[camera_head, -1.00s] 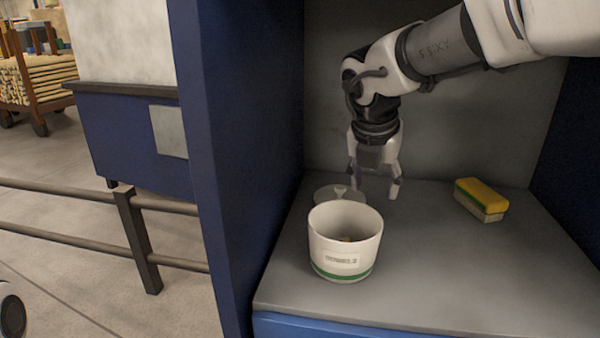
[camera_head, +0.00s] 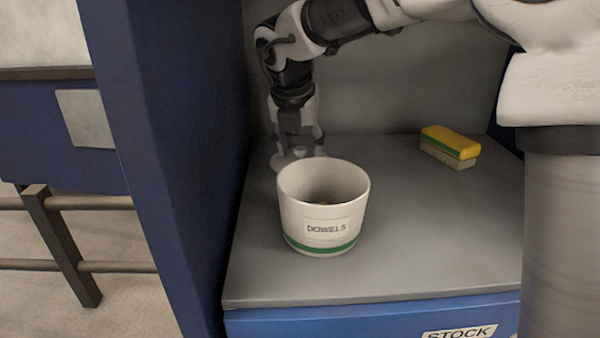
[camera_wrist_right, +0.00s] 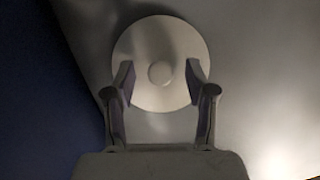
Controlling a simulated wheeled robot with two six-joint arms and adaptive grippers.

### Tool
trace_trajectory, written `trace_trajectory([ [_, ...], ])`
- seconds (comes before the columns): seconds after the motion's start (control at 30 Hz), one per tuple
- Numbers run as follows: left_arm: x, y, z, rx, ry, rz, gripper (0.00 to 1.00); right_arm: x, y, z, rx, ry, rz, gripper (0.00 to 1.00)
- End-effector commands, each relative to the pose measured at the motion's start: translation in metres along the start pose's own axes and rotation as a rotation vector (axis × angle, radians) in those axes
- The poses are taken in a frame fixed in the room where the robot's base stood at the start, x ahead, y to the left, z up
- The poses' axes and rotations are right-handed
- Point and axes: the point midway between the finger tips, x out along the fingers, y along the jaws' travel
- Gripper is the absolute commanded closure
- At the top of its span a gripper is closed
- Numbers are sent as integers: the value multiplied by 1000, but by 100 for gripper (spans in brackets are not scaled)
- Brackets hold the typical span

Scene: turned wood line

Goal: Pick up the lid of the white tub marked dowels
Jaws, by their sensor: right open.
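The white tub (camera_head: 320,213) has a green band and a label reading DOWELS. It stands upright and open on the grey surface. Its lid, a pale disc with a round knob, lies behind the tub; in the right wrist view the lid (camera_wrist_right: 160,40) shows almost whole, with its knob (camera_wrist_right: 160,73) in the middle. In the head view the tub hides part of the lid (camera_head: 282,163). My right gripper (camera_head: 299,153) points down over the lid. In the right wrist view its fingers (camera_wrist_right: 160,85) are open on either side of the knob, apart from it. My left gripper is not in view.
A yellow and green brush-like block (camera_head: 450,146) lies at the back right of the surface. A blue side panel (camera_head: 175,140) rises close to the left of the lid and gripper. The grey surface (camera_head: 430,225) is clear right of the tub.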

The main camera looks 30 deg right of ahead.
Motion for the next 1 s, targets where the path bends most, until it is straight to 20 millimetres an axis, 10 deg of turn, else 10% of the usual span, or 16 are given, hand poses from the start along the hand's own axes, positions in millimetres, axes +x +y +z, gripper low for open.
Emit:
trace_trajectory([
  [0.2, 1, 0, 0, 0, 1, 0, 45, 3, 0, 1, 0, -2, 1, 45],
  [0.37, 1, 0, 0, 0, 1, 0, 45, 3, 0, 0, 0, -1, 1, 96],
  [0.77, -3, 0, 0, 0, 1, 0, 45, -2, 0, 2, 0, -1, 0, 96],
  [1.0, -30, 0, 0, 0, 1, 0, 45, -53, 0, 24, 0, -3, 1, 96],
])
